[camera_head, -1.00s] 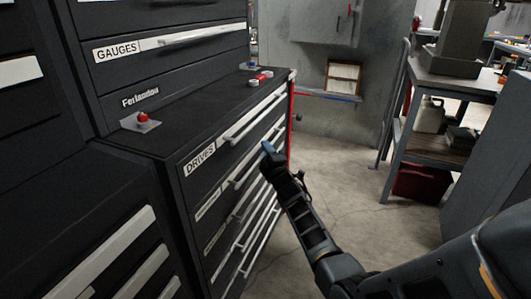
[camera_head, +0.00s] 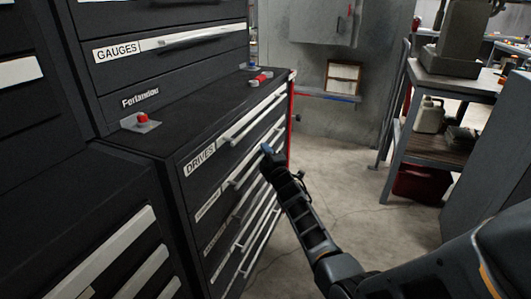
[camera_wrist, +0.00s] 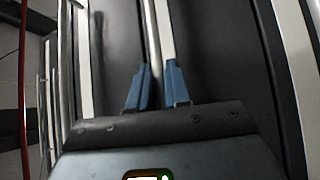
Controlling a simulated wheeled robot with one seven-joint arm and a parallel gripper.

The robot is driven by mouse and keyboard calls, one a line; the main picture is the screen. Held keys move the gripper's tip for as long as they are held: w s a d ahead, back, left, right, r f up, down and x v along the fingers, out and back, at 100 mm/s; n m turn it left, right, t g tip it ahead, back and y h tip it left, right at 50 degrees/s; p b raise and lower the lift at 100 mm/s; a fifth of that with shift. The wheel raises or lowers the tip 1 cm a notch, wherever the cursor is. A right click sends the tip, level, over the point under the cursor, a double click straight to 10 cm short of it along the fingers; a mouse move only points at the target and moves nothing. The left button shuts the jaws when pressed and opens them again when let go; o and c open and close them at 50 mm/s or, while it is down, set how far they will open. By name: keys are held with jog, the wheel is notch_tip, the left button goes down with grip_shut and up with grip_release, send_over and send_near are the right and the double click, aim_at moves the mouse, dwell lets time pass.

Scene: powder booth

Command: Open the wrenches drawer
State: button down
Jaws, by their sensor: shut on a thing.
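A black drawer cabinet (camera_head: 150,139) stands on the left, its top drawer labelled DRIVES (camera_head: 199,159). Below it is a second drawer with a pale bar handle (camera_head: 241,172) and a label (camera_head: 207,206) too small to read. I cannot tell which drawer is labelled wrenches. My gripper (camera_head: 267,149) is at the right part of this second drawer's handle. In the wrist view, the blue fingers (camera_wrist: 158,70) stand on both sides of the handle bar (camera_wrist: 153,30) and are shut on it. The drawer front looks flush with its neighbours.
More drawers with bar handles lie below. A GAUGES drawer (camera_head: 117,51) is in the upper chest, and a red knob (camera_head: 143,118) sits on the cabinet top. A grey bench (camera_head: 440,82) with a red bin (camera_head: 422,183) stands right. The concrete floor (camera_head: 340,160) between is clear.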

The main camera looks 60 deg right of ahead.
jog(key=shift+s, duration=0.15)
jog(key=s+d+p, duration=0.2)
jog(key=s+p, duration=0.7)
jog(key=s, duration=2)
jog(key=shift+d+f, duration=0.1)
jog(key=c, duration=1.2)
grip_release()
jog(key=shift+b+v, duration=0.5)
jog(key=shift+v, duration=3.4)
